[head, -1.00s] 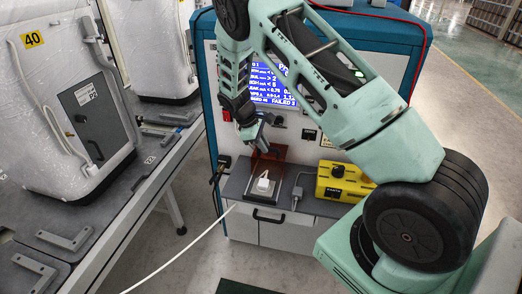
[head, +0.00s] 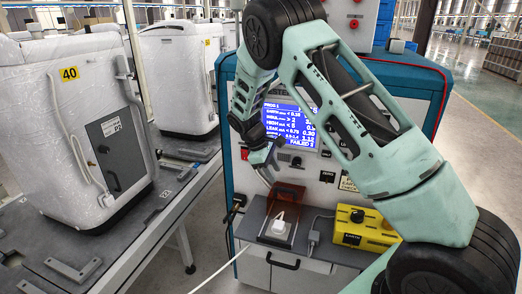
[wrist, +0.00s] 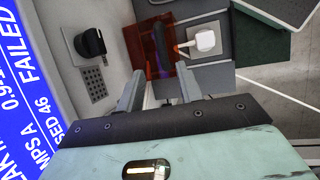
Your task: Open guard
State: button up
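The guard (head: 290,192) is a see-through red-brown cover on the grey ledge of the test station. It stands raised behind a white plug (head: 279,224), which sits uncovered on a dark base with a white cable. The guard also shows in the wrist view (wrist: 143,45), beyond my fingers, with the plug (wrist: 204,40) to its right. My gripper (wrist: 160,88) has its two fingers apart, with nothing seen held between them. In the head view my gripper (head: 263,172) is close above and left of the guard; I cannot tell whether it touches.
A blue screen (head: 290,126) reading FAILED is behind my arm. A yellow box (head: 365,228) stands right of the guard. A black knob (wrist: 90,43) is on the panel. White wrapped units (head: 85,110) stand on the bench at left. Floor is free at far right.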

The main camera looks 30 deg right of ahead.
jog(key=b+v, duration=0.1)
jog(key=v, duration=1)
jog(key=shift+w, duration=0.1)
jog(key=s+a+r+t+y, duration=0.1)
jog(key=s+a+y, duration=0.1)
jog(key=s+a, duration=0.65)
jog(key=s+a+r+y, duration=0.1)
jog(key=s+a+y, duration=0.1)
jog(key=s+a, duration=1.05)
jog(key=s, duration=0.5)
jog(key=s+a+t+y, duration=0.1)
jog(key=s+a, duration=0.3)
jog(key=s, duration=0.5)
jog(key=shift+s+a+f+n, duration=0.25)
jog(key=shift+s+n, duration=0.05)
jog(key=shift+s, duration=0.1)
